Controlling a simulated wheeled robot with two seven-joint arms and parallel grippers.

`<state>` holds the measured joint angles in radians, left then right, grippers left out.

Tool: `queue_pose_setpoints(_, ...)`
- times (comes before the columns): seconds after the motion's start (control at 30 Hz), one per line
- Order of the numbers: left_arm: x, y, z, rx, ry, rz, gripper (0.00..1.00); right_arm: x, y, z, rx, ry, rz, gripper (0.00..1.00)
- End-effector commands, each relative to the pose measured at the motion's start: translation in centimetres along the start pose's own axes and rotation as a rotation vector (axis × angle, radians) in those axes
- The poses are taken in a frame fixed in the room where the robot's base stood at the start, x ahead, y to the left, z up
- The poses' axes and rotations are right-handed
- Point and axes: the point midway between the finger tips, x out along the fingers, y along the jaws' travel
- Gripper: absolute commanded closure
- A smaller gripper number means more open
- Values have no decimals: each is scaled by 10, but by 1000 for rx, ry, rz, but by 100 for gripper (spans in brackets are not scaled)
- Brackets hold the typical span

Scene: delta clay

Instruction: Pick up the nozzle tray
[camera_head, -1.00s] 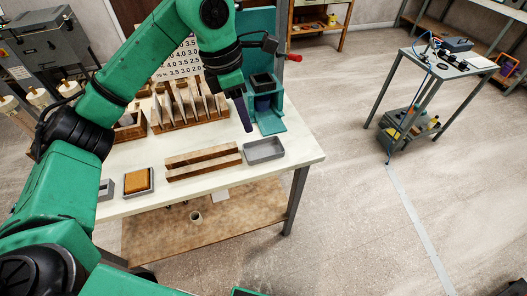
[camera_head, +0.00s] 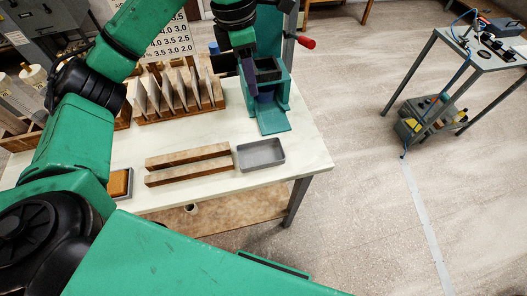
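A shallow grey rectangular tray (camera_head: 261,154), which I take as the nozzle tray, lies near the front right corner of the white-topped table (camera_head: 304,152). Its inside looks empty. My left gripper (camera_head: 248,80) points down above the table, behind the tray and in front of a green stand (camera_head: 274,119). It is apart from the tray. Only one dark purple finger shows clearly, so its opening cannot be read. My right gripper is not in view.
Two wooden bars (camera_head: 188,166) lie just left of the tray. A wooden rack (camera_head: 180,106) with several upright pieces stands behind them. An orange block (camera_head: 119,183) is partly hidden by my arm. Floor right of the table is clear up to a trolley (camera_head: 440,60).

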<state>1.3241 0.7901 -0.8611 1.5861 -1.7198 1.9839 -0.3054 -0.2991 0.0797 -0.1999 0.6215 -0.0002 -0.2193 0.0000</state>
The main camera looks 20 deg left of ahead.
Motion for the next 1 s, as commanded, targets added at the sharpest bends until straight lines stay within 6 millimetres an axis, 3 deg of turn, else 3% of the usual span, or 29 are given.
queue_pose_setpoints(0.03,15,0,-2,1,-1,1,61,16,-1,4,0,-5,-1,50)
queue_pose_setpoints(0.2,49,0,-6,1,-1,0,61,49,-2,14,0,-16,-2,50)
queue_pose_setpoints(0.4,76,0,-9,0,-1,1,61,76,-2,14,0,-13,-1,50)
queue_pose_setpoints(0.53,84,0,-9,0,2,-2,61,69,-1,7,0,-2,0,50)
queue_pose_setpoints(0.8,148,-1,-9,1,2,-4,61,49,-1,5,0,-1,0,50)
queue_pose_setpoints(1.0,175,-2,-12,0,2,-4,61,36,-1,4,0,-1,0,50)
